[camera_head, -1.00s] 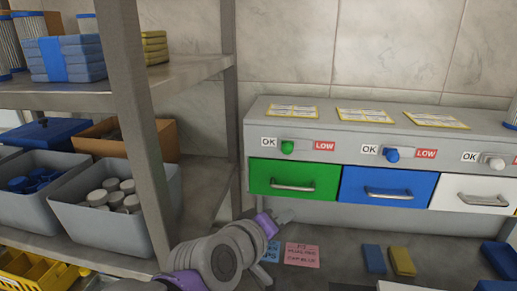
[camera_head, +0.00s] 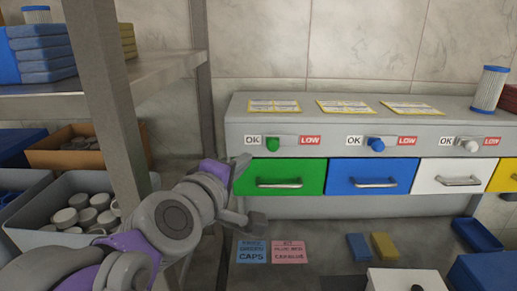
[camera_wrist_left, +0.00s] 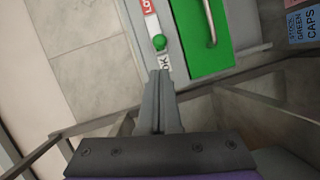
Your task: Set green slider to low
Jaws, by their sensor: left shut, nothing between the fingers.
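The green slider knob (camera_head: 273,143) sits on the cap feeder's front panel, above the green drawer (camera_head: 281,178). It is at the OK end of its slot, with the red LOW label (camera_head: 310,140) to its right. My left gripper (camera_head: 243,165) is by the left end of the panel, to the left of and below the knob. In the left wrist view its fingers (camera_wrist_left: 160,73) are shut and empty. Their tips appear at the OK label (camera_wrist_left: 166,66), just short of the green knob (camera_wrist_left: 159,42). Contact cannot be told. My right gripper is not in view.
A blue knob (camera_head: 376,144) and a white knob (camera_head: 470,146) sit further right above their drawers. A metal shelf post (camera_head: 108,100) and a grey bin of caps (camera_head: 70,240) stand left of my arm. Blue and pink cards (camera_head: 289,252) lie below the feeder.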

